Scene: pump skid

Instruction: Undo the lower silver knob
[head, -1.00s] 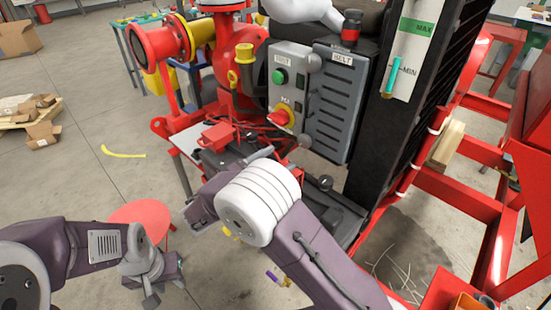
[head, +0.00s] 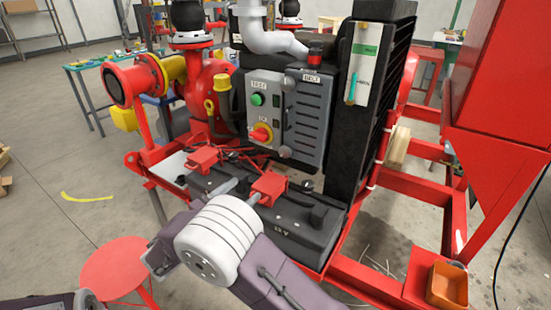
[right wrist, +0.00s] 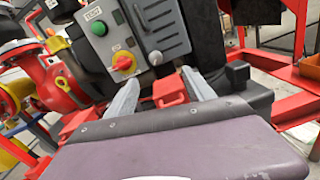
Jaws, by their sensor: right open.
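The lower silver knob (head: 285,151) sits at the bottom left of the grey slotted belt cover (head: 309,118). It also shows in the right wrist view (right wrist: 155,58), above the space between my fingers. The upper silver knob (head: 288,82) is on the same cover edge. My right gripper (head: 242,191) is open, below and in front of the lower knob and apart from it. In the right wrist view its two grey fingers (right wrist: 160,78) point toward the cover, with a red clamp (right wrist: 170,88) showing between them. My left gripper is outside the views.
A control box (head: 262,107) with a green button and red-yellow switch (head: 262,134) stands left of the cover. A black battery (head: 290,225) with red clamps lies in front and below. A red stool (head: 118,268) stands at lower left; an orange bin (head: 447,286) is at right.

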